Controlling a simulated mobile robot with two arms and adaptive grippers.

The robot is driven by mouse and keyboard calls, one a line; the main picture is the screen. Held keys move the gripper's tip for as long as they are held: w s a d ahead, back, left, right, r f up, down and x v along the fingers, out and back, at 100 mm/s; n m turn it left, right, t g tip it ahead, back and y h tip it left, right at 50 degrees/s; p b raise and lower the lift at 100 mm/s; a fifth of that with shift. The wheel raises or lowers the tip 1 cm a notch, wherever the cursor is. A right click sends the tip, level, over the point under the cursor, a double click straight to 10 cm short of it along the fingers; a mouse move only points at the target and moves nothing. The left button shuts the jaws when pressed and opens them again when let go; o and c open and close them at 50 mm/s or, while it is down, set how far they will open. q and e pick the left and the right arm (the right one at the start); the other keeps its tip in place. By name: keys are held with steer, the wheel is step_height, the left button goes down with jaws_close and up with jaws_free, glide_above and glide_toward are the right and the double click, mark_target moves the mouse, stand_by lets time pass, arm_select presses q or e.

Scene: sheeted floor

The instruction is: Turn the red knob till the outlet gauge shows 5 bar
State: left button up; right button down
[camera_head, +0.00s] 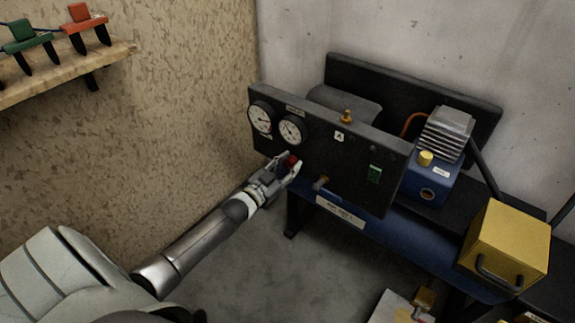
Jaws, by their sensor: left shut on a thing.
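The red knob (291,161) sits low on the front of a black panel (342,168), below two round white gauges. My left gripper (288,168) is at the panel with its fingers shut on the red knob, which they partly cover. The left gauge (260,118) and the right gauge (291,131) have dark needles. Their numbers are too small to read, and I cannot tell which one is the outlet gauge. My right gripper is not in view.
A blue motor unit (428,185) and a yellow box (506,245) stand on the blue bench to the right. A wooden shelf (62,73) is at upper left. The grey floor below the arm is clear.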

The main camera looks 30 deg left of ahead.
arm_select(q)
steer(key=m, duration=0.3)
steer(key=shift+m, duration=1.2)
steer(key=shift+f+m, duration=0.1)
steer(key=shift+m, duration=0.7)
steer(key=shift+d+m, duration=0.1)
steer(key=shift+m, duration=1.8)
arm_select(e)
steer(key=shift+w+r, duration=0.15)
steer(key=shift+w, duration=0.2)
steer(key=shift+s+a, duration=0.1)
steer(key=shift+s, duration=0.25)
